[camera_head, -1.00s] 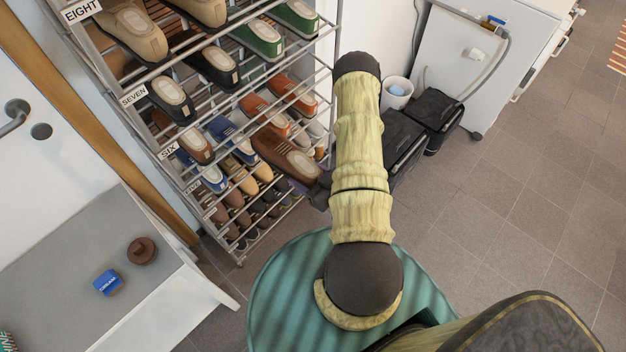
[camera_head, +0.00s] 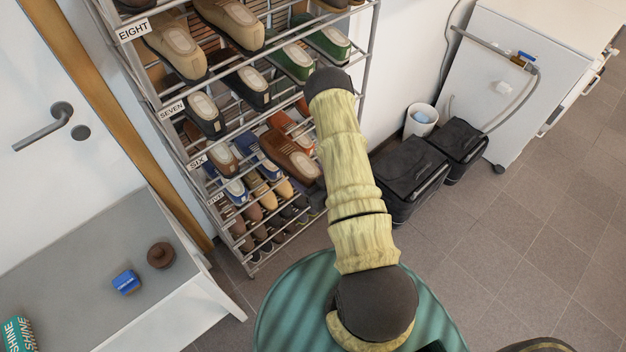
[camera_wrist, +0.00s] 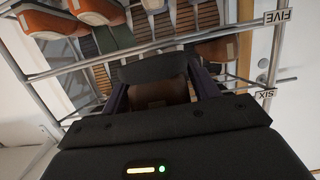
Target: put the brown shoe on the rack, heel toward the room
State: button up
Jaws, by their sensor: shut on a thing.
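The brown shoe (camera_head: 292,157) is in front of the rack (camera_head: 366,55), near the level labelled SIX, with its pale insole facing up. It overlaps orange shoes behind it, and I cannot tell whether it touches the rack. My gripper (camera_head: 316,190) is shut on the shoe's near end and is mostly hidden behind my arm. In the wrist view, the gripper (camera_wrist: 158,82) has a finger on each side of the brown shoe (camera_wrist: 158,95). Most of the shoe is hidden there.
Orange shoes (camera_head: 281,122) and blue shoes (camera_head: 257,150) are close to the held shoe. Green shoes (camera_head: 291,62) stand higher. Black bins (camera_head: 409,168) stand right of the rack. A grey bench (camera_head: 90,245) is at left. Floor at right is clear.

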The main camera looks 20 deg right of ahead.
aim_at(286, 153)
jog(key=shift+w+a+r+p, duration=0.3)
jog(key=shift+w+a, duration=0.2)
jog(key=shift+w, duration=1)
jog(key=shift+w+a+r+p, duration=0.15)
jog(key=shift+w+a+r, duration=0.25)
jog(key=shift+w, duration=1.05)
jog(key=shift+w+a+r+p, duration=0.25)
jog(key=shift+w+a, duration=0.3)
jog(key=shift+w, duration=0.95)
jog(key=shift+w+a+r+p, duration=0.15)
jog(key=shift+w+a, duration=0.35)
jog(key=shift+w, duration=1.05)
jog(key=shift+w+a+r+p, duration=0.1)
jog(key=shift+w+a+r, duration=0.35)
jog(key=shift+w, duration=1.15)
jog(key=shift+w+a+r+p, duration=0.1)
jog(key=shift+w+a, duration=0.5)
jog(key=shift+w, duration=0.95)
jog(key=shift+w+f+b, duration=0.2)
jog(key=shift+f+b, duration=0.2)
jog(key=shift+a+f+b, duration=0.1)
jog(key=shift+f+b, duration=0.6)
jog(key=shift+f, duration=0.1)
jog(key=o, duration=1.6)
jog(key=shift+w, duration=0.1)
jog(key=shift+c, duration=0.2)
